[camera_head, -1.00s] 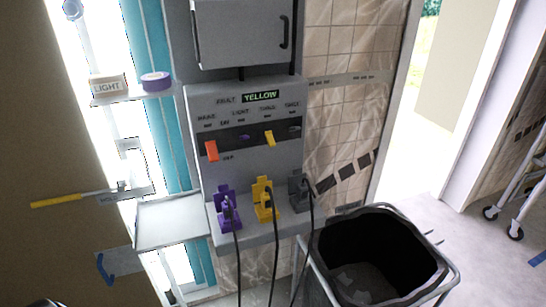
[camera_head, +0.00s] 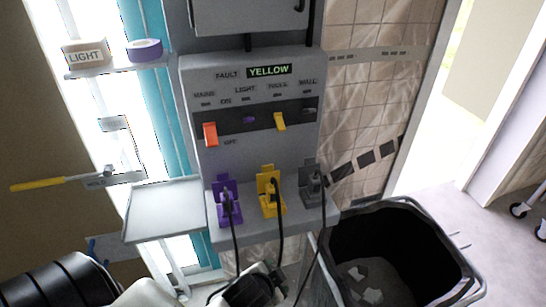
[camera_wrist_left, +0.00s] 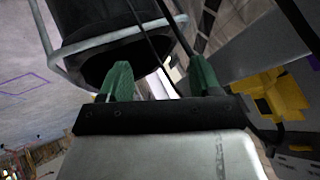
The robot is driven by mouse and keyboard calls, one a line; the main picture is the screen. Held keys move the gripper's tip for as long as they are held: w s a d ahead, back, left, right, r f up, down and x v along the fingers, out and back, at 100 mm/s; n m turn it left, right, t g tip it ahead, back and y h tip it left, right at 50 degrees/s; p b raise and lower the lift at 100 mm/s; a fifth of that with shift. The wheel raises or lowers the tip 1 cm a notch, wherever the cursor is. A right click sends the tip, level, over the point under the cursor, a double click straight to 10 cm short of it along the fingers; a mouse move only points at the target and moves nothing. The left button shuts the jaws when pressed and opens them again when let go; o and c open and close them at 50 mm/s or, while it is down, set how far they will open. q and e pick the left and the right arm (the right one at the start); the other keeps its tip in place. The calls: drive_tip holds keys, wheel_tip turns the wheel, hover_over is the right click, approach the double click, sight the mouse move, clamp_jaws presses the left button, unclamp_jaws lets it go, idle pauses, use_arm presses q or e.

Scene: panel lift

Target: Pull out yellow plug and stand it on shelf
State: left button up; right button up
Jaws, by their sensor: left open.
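The yellow plug (camera_head: 270,200) sits in the yellow socket on the panel's lower ledge, between a purple plug (camera_head: 229,207) and a dark grey plug (camera_head: 312,184). A black cord hangs from it. The flat grey shelf (camera_head: 150,209) left of the ledge is bare. My left gripper (camera_head: 256,283) is below the ledge, apart from the plug, its fingertips hard to make out there. In the left wrist view its green fingers (camera_wrist_left: 160,80) are open with nothing gripped, and the yellow plug and socket (camera_wrist_left: 280,97) are to their right. My right gripper is not in view.
The panel display (camera_head: 269,71) reads YELLOW, above orange, purple and yellow switches. A black bin (camera_head: 440,240) stands at the lower right. A yellow-handled tool (camera_head: 50,183) juts out left. Hanging cords run close to my left gripper. An upper shelf holds a LIGHT box (camera_head: 85,54) and purple tape (camera_head: 144,50).

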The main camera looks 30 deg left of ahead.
use_arm(q)
drive_tip(key=w+d+r+m+t+h, duration=0.2)
drive_tip(key=w+r+m+t, duration=0.45)
drive_tip(key=r, duration=0.45)
drive_tip(key=w+d+r+m+t+h, duration=0.25)
drive_tip(key=w+r+m+t, duration=0.35)
drive_tip(key=r, duration=0.6)
drive_tip(key=d+r+m+g+h, duration=0.2)
drive_tip(key=d+r+m+h, duration=0.3)
drive_tip(key=m+h, duration=0.75)
drive_tip(key=m+g+y, duration=1.6)
drive_tip(key=m+g, duration=0.3)
drive_tip(key=m, duration=1.2)
approach(273, 187)
drive_tip(key=shift+m, duration=0.3)
wheel_tip(273, 187, down, 10)
drive_tip(key=shift+a+f+p, duration=0.1)
drive_tip(key=shift+p, duration=0.95)
